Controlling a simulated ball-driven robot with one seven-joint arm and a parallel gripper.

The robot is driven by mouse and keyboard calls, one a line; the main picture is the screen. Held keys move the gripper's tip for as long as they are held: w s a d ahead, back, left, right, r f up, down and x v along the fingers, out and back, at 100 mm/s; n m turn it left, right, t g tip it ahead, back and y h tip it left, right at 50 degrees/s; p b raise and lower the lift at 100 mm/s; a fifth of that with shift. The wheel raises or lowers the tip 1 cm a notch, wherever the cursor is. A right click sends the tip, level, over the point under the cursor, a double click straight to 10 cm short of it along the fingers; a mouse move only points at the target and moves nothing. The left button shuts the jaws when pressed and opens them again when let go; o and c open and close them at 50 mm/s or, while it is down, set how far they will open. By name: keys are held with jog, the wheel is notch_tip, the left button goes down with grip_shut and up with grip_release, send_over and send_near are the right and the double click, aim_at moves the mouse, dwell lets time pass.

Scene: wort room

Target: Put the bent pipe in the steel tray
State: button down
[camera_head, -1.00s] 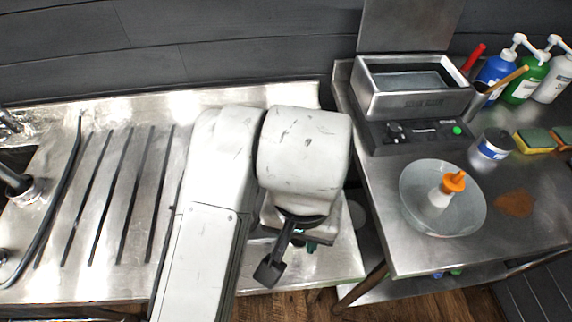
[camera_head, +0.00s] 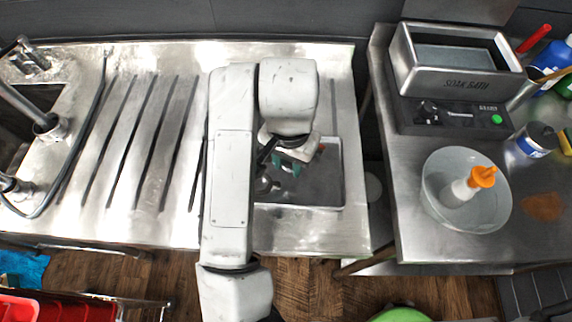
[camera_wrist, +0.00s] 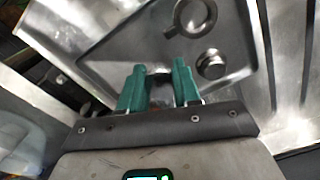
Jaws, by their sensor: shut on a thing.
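The steel tray (camera_head: 341,180) is sunk in or set on the right part of the steel counter, partly covered by my arm; it also shows in the wrist view (camera_wrist: 125,50). My gripper (camera_head: 286,168) is over the tray, with teal fingers pointing down. In the wrist view my gripper (camera_wrist: 158,85) has its fingers a little apart, shut on a small metallic thing mostly hidden between them. I take it to be the bent pipe, but its bend cannot be made out. Whether it touches the tray floor is unclear.
A ring-shaped metal piece (camera_wrist: 190,17) and a round metal fitting (camera_wrist: 211,64) lie in the tray. To the right, across a gap, another table holds a soak bath (camera_head: 458,70), a bowl (camera_head: 436,190) with an orange-capped bottle, and a jar (camera_head: 534,141). The ribbed drainboard (camera_head: 130,150) is clear.

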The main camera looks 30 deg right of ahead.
jog(key=shift+w+f, duration=0.4)
jog(key=shift+f, duration=0.05)
jog(key=shift+w+f+p, duration=0.2)
jog(key=shift+f+p, duration=0.1)
jog(key=shift+f, duration=1.45)
jog(key=shift+f, duration=0.15)
jog(key=c, duration=0.8)
grip_release()
notch_tip(320, 180, up, 12)
jog(key=shift+r, duration=0.2)
